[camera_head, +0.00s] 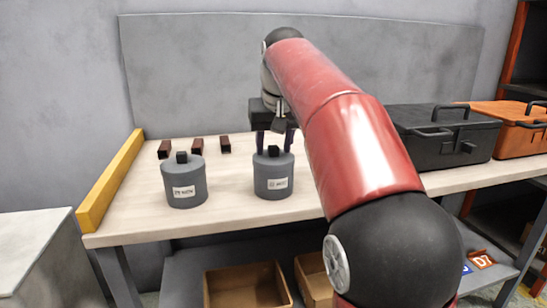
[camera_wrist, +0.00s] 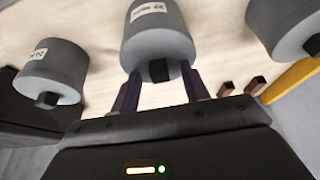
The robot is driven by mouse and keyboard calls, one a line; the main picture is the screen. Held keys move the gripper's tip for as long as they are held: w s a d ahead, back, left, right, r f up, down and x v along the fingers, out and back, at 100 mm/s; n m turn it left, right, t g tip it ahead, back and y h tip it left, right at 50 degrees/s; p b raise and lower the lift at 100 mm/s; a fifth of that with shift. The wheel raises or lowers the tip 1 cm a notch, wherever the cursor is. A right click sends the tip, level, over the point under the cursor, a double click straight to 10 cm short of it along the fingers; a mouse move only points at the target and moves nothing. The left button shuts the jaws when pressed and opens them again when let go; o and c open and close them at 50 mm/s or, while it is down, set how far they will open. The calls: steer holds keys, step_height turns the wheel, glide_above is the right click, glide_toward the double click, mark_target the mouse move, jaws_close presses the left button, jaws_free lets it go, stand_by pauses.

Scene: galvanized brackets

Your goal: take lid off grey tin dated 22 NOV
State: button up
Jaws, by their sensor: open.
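Several grey tins with dark knobs on their lids stand on the workbench. The middle tin (camera_head: 273,186) has a white label, too small to read surely; it also shows in the wrist view (camera_wrist: 150,38). My gripper (camera_head: 275,143) is open above this tin, its fingers on either side of the lid's knob (camera_wrist: 159,71). I cannot tell whether they touch it. The left tin (camera_head: 184,194) has a label that looks like 29 NOV; it is at the right of the wrist view (camera_wrist: 280,25). A third tin (camera_wrist: 50,75) shows in the wrist view; my arm hides it in the head view.
Small dark red brackets (camera_head: 197,146) lie behind the tins. A yellow bar (camera_head: 110,180) edges the bench (camera_head: 232,210) on the left. A black toolbox (camera_head: 440,130) and an orange one (camera_head: 520,125) stand on the right. Cardboard bins (camera_head: 245,285) sit below.

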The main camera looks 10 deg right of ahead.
jaws_close()
steer(key=shift+r, duration=0.2)
